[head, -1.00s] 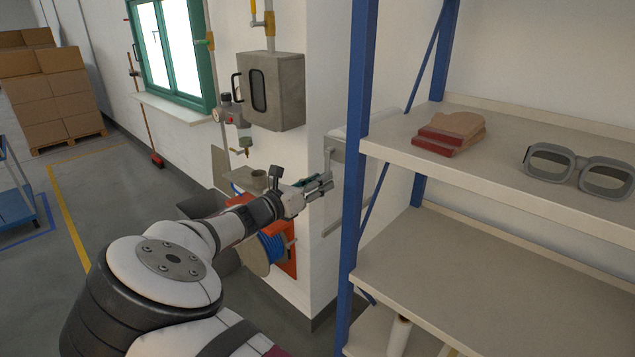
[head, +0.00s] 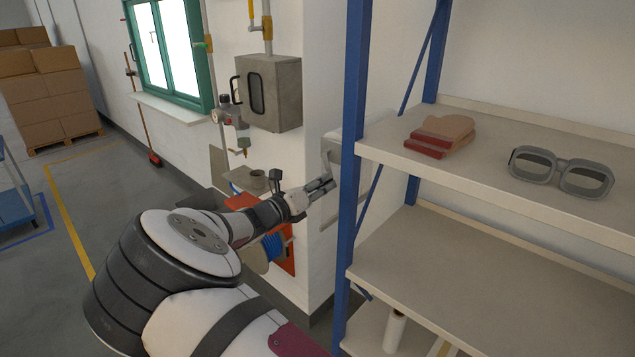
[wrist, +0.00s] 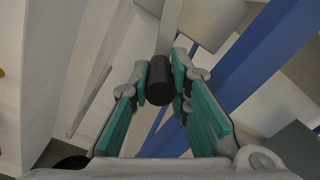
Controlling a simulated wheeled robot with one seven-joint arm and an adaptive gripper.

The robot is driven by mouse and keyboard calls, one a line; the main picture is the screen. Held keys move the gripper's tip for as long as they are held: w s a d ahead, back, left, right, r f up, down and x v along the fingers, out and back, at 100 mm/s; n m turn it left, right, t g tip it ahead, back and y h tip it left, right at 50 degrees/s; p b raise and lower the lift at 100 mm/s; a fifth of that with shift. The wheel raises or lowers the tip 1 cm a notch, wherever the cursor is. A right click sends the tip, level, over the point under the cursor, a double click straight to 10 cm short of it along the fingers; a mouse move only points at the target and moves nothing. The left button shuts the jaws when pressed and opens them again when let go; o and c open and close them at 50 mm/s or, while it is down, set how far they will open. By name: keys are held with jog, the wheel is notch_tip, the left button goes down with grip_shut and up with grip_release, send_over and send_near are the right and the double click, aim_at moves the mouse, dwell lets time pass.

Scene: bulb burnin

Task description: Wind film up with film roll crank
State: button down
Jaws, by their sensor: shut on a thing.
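The crank's black handle (wrist: 159,82) stands between the fingertips of my gripper (wrist: 166,78) in the wrist view. The green-padded fingers are shut on it. A grey crank arm (wrist: 167,30) runs up from the handle. In the head view my gripper (head: 332,184) is at the wall corner, just left of the blue shelf post. A pale grey wall unit (head: 331,150) shows above it, partly hidden by the post. The handle itself is hidden in the head view, and I cannot make out any film.
The blue post (head: 352,130) stands close beside my gripper. Gloves (head: 440,136) and goggles (head: 560,172) lie on the upper shelf (head: 470,180). A grey wall box (head: 270,92) and an orange reel holder (head: 286,258) are left of the corner.

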jog(key=shift+s+d+r+n+p, duration=0.15)
jog(key=shift+s+d+n, duration=0.1)
jog(key=shift+n, duration=0.3)
jog(key=shift+s+d+r+n+p, duration=0.1)
jog(key=shift+s+d+n+p, duration=0.1)
jog(key=shift+n, duration=0.35)
jog(key=c, duration=1.5)
grip_release()
jog(key=shift+w, duration=0.1)
